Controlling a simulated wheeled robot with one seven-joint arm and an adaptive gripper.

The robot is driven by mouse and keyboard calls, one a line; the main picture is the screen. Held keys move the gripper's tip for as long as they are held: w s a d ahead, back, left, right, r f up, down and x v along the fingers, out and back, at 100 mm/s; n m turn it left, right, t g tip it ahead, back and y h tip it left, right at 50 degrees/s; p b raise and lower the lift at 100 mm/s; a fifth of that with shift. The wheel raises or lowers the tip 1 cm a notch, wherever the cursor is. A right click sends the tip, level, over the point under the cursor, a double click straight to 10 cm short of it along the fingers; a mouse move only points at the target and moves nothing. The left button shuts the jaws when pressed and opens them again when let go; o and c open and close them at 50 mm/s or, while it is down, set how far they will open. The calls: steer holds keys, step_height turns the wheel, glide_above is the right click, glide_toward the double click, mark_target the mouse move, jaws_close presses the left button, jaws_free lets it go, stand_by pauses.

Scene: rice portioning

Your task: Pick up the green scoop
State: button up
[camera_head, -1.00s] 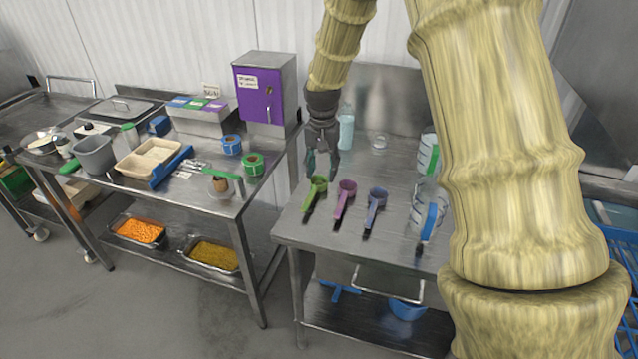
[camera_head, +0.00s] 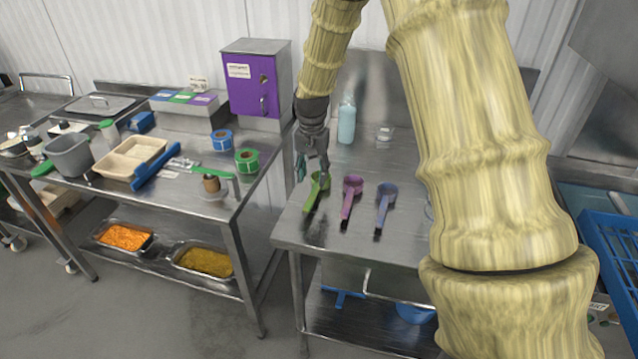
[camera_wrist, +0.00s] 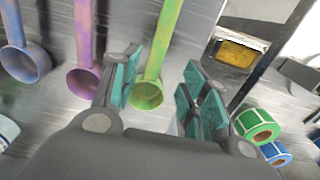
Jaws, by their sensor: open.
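The green scoop (camera_head: 316,191) lies on the steel table, leftmost of three scoops, its bowl away from the table's front edge and its handle toward it. My gripper (camera_head: 312,170) is above the table at the bowl end of the green scoop. In the wrist view my gripper (camera_wrist: 155,88) is open, with teal finger pads apart. The green scoop (camera_wrist: 150,88) shows between the fingers there, closer to the left finger. I cannot tell whether a pad touches it.
A purple scoop (camera_head: 351,190) and a blue scoop (camera_head: 385,198) lie to the right of the green one. A light blue bottle (camera_head: 346,122) stands behind. Blue tape (camera_head: 221,140) and green tape (camera_head: 246,161) rolls sit on the left table. The table's left edge is near the gripper.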

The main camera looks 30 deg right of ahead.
mark_target(315, 189)
steer(key=shift+w+d+f, duration=0.1)
steer(key=shift+f, duration=0.7)
steer(key=shift+f+p, duration=0.35)
steer(key=shift+p, duration=0.05)
steer(key=f+p, duration=0.1)
steer(key=f, duration=0.1)
steer(key=d+f, duration=0.1)
steer(key=shift+f+p, duration=0.35)
steer(key=shift+a+f, duration=0.1)
steer(key=shift+f, duration=0.4)
jaws_close()
